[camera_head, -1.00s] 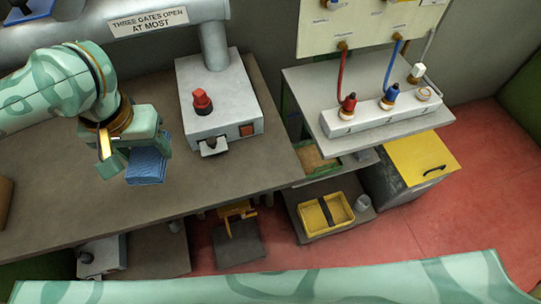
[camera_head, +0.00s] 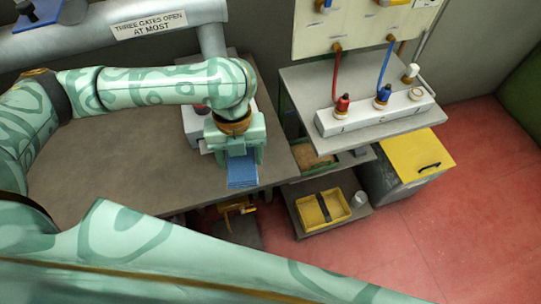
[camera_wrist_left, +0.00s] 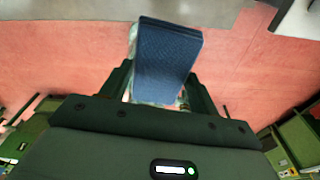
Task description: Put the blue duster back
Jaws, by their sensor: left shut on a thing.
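The blue duster (camera_head: 242,172) is a blue block-like pad in my left gripper (camera_head: 238,157). The gripper is shut on it and holds it over the right end of the grey-brown table, near its front edge. In the left wrist view the duster (camera_wrist_left: 168,55) sits between the two dark fingers (camera_wrist_left: 160,92), with red floor showing behind it. A pale strip shows at the duster's lower edges there. My right gripper is not in view.
The grey machine (camera_head: 194,128) is mostly hidden behind my left arm. Right of the table are a shelf with a white socket bar (camera_head: 375,112), a yellow tray (camera_head: 324,208) on a low shelf, and a yellow-lidded bin (camera_head: 418,160). Red floor (camera_head: 480,190) is open at right.

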